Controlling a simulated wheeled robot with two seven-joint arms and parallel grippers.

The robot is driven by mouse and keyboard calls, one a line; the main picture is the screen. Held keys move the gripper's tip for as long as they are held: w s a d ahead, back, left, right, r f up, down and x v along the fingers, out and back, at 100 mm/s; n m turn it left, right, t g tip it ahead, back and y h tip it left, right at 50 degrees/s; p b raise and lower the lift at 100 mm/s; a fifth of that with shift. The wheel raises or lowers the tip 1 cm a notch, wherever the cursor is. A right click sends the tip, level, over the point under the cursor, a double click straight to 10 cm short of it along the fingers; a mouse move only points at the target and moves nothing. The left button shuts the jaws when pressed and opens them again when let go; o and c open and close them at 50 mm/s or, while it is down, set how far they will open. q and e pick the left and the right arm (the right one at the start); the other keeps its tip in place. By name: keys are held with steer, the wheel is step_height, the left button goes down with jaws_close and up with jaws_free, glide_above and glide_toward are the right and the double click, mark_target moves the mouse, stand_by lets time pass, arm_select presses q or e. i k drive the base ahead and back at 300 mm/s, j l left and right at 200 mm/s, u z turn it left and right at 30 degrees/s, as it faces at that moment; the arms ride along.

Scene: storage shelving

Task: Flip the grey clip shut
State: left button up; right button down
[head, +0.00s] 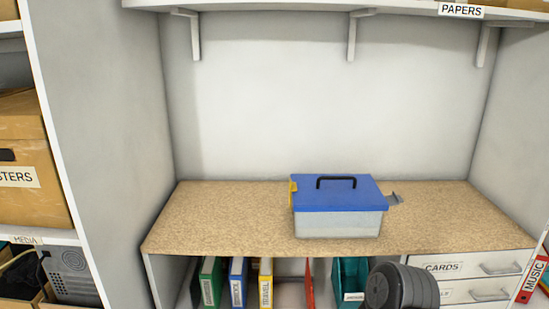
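A storage box with pale translucent walls (338,224) and a blue lid (335,202) stands on the speckled worktop, right of its middle. The lid lies closed on the box and has a black handle (336,181) on top. The grey clip (395,199) is on the box's right side and sticks outward, away from the wall. A yellow clip (293,194) is on the left side, close against the box. Neither gripper is in view. A dark grey rounded part at the bottom right looks like one of my arm links.
The worktop (220,215) is clear on both sides of the box. An upper shelf (270,5) with brackets hangs above. Below are coloured binders (237,283) and drawers labelled CARDS (470,267). Side walls bound the bay. A cardboard box (32,150) is at left.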

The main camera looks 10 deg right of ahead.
mark_target(393, 200)
steer(key=i+l+z, duration=0.1)
steer(key=l, duration=0.35)
steer(key=i+l+z, duration=0.1)
steer(key=i+l, duration=0.15)
steer(key=l, duration=0.15)
steer(key=i+l+z, duration=0.1)
steer(key=i+l, duration=0.15)
steer(key=l, duration=0.2)
steer(key=i+l+z, duration=0.1)
steer(key=l, duration=0.3)
steer(key=i+l, duration=0.35)
steer(key=k+l+z, duration=0.1)
steer(key=l, duration=0.3)
steer(key=k+l, duration=0.3)
steer(key=k+l+z, duration=0.15)
steer(key=l, duration=0.3)
